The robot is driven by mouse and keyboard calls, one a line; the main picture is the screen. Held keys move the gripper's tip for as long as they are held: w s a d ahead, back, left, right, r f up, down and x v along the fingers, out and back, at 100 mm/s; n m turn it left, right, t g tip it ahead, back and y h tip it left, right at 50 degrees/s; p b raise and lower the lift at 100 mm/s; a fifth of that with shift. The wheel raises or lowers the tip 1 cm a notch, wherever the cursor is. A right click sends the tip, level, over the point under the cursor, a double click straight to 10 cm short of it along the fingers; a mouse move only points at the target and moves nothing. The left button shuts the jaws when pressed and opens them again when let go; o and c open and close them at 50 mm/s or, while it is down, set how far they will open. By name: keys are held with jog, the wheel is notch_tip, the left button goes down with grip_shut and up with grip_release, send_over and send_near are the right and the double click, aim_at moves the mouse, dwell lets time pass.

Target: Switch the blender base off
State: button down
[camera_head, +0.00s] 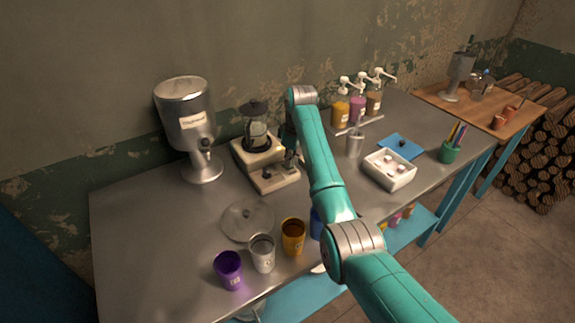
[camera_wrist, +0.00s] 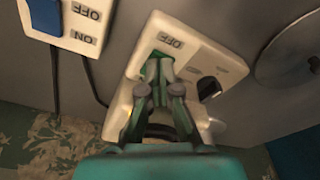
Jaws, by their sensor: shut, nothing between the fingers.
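The cream blender base (camera_head: 276,181) stands on the metal table with the dark-lidded blender jar (camera_head: 256,133) on its rear part. In the wrist view, the base (camera_wrist: 218,62) shows a green switch (camera_wrist: 150,68), an OFF label (camera_wrist: 171,42) and a black knob (camera_wrist: 209,88). My gripper (camera_wrist: 157,78) is shut and empty, with its fingertips over the green switch. I cannot tell whether they touch it. The fingers hide part of the switch, so its position is unclear. In the head view, my gripper (camera_head: 290,158) is beside the jar, above the base.
Another cream unit with a blue switch (camera_wrist: 43,14) and OFF and ON labels is beside the base in the wrist view. A steel dispenser (camera_head: 187,120) stands left of the blender. A round lid (camera_head: 247,220) and several cups, including a purple one (camera_head: 228,268), are in front.

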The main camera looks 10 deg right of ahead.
jog(key=shift+f, duration=0.2)
jog(key=shift+r, duration=3.5)
